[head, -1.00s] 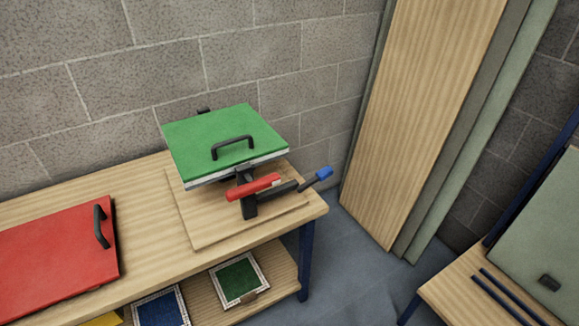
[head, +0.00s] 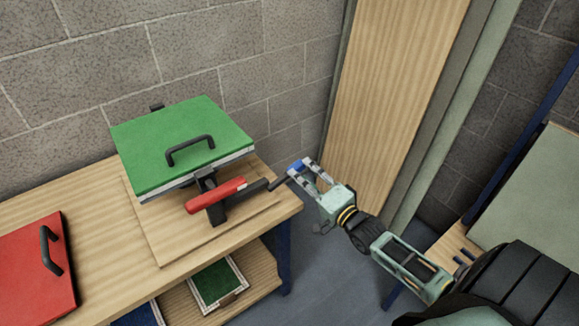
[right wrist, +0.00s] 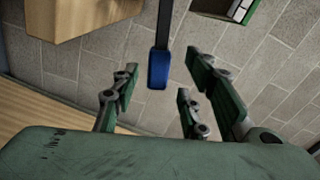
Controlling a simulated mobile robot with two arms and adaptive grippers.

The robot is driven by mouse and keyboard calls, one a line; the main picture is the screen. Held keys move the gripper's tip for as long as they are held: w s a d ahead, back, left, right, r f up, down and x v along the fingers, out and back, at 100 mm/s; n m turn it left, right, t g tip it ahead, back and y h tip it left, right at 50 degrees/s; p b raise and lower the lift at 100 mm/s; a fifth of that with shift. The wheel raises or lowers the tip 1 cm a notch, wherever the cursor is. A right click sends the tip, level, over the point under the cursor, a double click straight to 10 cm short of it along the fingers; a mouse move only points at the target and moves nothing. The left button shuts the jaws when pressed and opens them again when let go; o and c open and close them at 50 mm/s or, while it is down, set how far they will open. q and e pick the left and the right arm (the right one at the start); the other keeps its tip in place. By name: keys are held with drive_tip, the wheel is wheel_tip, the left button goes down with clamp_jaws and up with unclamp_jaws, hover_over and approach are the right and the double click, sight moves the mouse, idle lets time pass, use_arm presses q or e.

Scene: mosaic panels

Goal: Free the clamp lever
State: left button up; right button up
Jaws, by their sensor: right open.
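The clamp has a red bar (head: 216,195) on a black post at the front corner of the green panel (head: 183,147). Its dark lever (head: 256,187) points right, past the bench edge, and ends in a blue tip (head: 296,165). My right gripper (head: 297,172) is open at that tip, its fingers partly covering it. In the right wrist view, the blue tip (right wrist: 158,71) shows between the spread fingers of the gripper (right wrist: 166,88), seemingly without contact. Whether the tip lies fully between the fingers is hard to tell. My left gripper is out of view.
The wooden bench (head: 75,191) carries a red panel (head: 30,275) with a black handle at left. A small green-faced tray (head: 216,284) sits on the shelf below. Tall boards (head: 390,90) lean against the wall behind my right gripper. Another table (head: 455,247) stands at right.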

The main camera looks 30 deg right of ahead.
sight(299, 171)
drive_tip(key=shift+w+a+f, duration=0.1)
drive_tip(key=shift+w, duration=1.2)
drive_tip(key=shift+w+a, duration=0.1)
drive_tip(key=shift+w, duration=1.15)
drive_tip(key=shift+c, duration=0.5)
clamp_jaws()
